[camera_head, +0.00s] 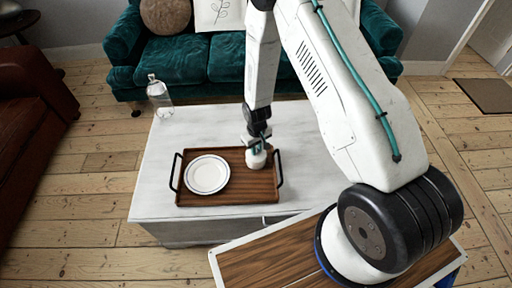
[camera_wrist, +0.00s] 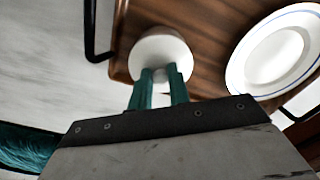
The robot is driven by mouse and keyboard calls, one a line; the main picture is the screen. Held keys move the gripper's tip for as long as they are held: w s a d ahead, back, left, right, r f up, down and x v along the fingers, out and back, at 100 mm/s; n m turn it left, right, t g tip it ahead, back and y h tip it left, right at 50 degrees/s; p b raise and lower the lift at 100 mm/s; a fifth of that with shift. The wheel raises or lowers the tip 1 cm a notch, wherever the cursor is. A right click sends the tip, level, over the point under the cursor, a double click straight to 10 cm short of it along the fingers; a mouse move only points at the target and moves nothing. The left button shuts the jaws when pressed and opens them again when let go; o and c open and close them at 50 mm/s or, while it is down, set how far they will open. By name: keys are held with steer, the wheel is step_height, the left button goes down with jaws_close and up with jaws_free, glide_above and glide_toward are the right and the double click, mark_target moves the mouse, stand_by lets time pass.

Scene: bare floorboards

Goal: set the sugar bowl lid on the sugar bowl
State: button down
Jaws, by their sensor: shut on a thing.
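The white sugar bowl (camera_head: 257,163) is on the right part of a wooden tray, directly under my gripper (camera_head: 257,148). In the wrist view the teal fingers of my gripper (camera_wrist: 161,82) are shut on the small knob of the round white sugar bowl lid (camera_wrist: 160,48). The lid is over the bowl and hides most of it from above. I cannot tell whether the lid touches the rim or hangs slightly above it.
The brown tray (camera_head: 230,199) with black handles lies on a pale table (camera_head: 163,147). A white plate (camera_head: 207,174) with a blue line is on its left part, clear of my gripper. A clear bottle (camera_head: 159,93) stands at the table's far left corner. A teal sofa (camera_head: 185,62) is behind.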

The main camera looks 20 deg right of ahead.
mark_target(257, 150)
steer(key=shift+f, duration=0.1)
steer(key=c, duration=1.6)
jaws_free()
step_height(257, 150, up, 11)
